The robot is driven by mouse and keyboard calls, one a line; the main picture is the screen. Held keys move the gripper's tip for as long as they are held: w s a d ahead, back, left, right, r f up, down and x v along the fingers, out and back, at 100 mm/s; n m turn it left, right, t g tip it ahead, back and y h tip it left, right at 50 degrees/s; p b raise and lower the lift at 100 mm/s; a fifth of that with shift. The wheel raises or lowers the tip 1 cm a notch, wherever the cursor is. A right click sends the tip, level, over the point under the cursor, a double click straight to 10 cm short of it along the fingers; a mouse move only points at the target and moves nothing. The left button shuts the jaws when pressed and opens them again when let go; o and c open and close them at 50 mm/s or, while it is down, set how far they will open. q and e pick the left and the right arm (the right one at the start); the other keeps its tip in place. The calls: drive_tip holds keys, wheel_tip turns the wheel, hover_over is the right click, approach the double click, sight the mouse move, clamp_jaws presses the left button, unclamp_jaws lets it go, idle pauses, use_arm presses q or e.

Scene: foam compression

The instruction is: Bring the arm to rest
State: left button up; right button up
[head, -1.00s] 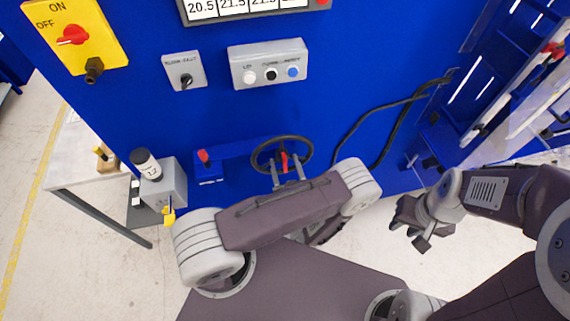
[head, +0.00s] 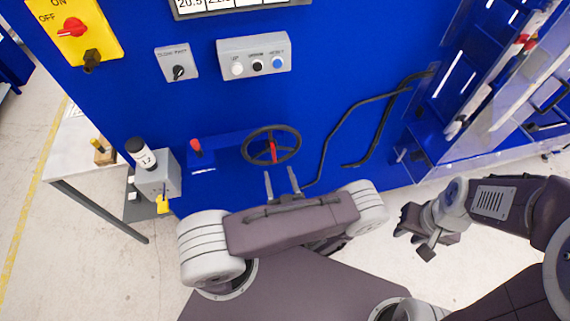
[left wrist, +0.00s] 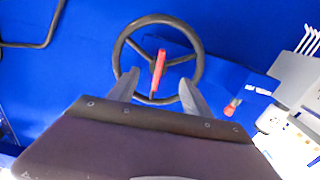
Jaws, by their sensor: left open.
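My left gripper (head: 282,184) is open and empty, just below the black handwheel (head: 271,146) in the head view. In the left wrist view its two fingers (left wrist: 156,92) stand apart near the lower rim of the handwheel (left wrist: 190,42). The wheel has a red handle (left wrist: 158,72) and is mounted on the blue panel. I cannot tell from the pictures how far the fingers are from the rim. My right gripper (head: 418,234) hangs at the right above the floor, away from the panel; whether its jaws are open is unclear.
The blue panel carries a yellow switch box (head: 90,30), a button box (head: 254,57) and a small red lever (head: 196,147). A grey box with a bottle (head: 140,152) stands at the left near a table (head: 70,165). Black cables (head: 345,130) run right of the wheel. Open floor lies at right.

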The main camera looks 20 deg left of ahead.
use_arm(q)
drive_tip(key=s+a+r+n+g+y, duration=0.1)
drive_tip(key=s+a+r+n+g, duration=0.2)
drive_tip(key=n+g, duration=0.5)
drive_tip(key=s+a+r+n+g+y, duration=0.1)
drive_tip(key=s+a+n+g, duration=0.35)
drive_tip(key=n, duration=0.85)
drive_tip(key=s+a+r+n+g, duration=0.15)
drive_tip(key=s+n+g, duration=0.35)
drive_tip(key=n, duration=0.5)
drive_tip(key=s+d+n+g+h, duration=0.25)
drive_tip(key=d+n+h, duration=0.45)
drive_tip(key=n, duration=1)
drive_tip(key=w+d+r+n+t+h, duration=0.4)
drive_tip(key=w+n+t+h, duration=0.1)
drive_tip(key=n, duration=1.1)
drive_tip(key=shift+w+r+n+t+h, duration=0.3)
drive_tip(key=shift+w+t+h, duration=0.1)
drive_tip(key=shift+w+t, duration=0.45)
